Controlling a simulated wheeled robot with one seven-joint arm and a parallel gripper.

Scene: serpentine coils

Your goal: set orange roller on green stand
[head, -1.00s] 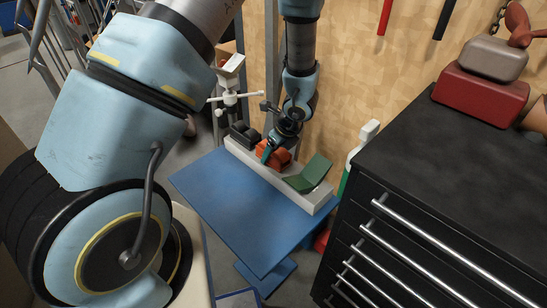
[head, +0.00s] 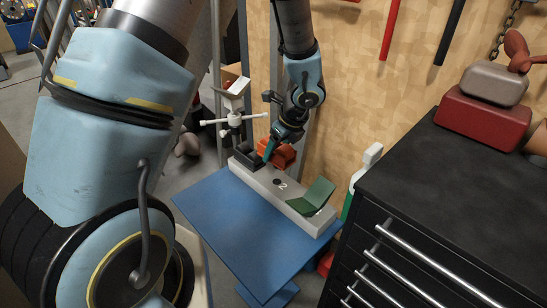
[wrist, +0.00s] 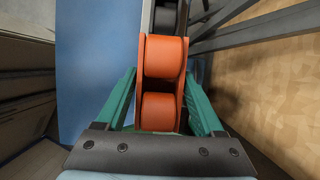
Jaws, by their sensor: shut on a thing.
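The orange roller (head: 284,153), a bracket with two cylinders, is held by my gripper (head: 270,150) above the pale base (head: 268,188). In the wrist view the orange roller (wrist: 162,70) fills the space between my teal fingers (wrist: 162,108), which are shut on it. The green stand (head: 318,192), a V-shaped piece, is at the right end of the base. It looks empty. My gripper is left of and behind it, apart from it. The roller's underside is hidden.
The pale base stands on a blue table (head: 225,225). A black block (head: 243,156) is at its left end. A black drawer cabinet (head: 430,190) stands close on the right. A white-handled fixture (head: 233,118) stands behind left, and a wooden wall (head: 350,90) rises behind.

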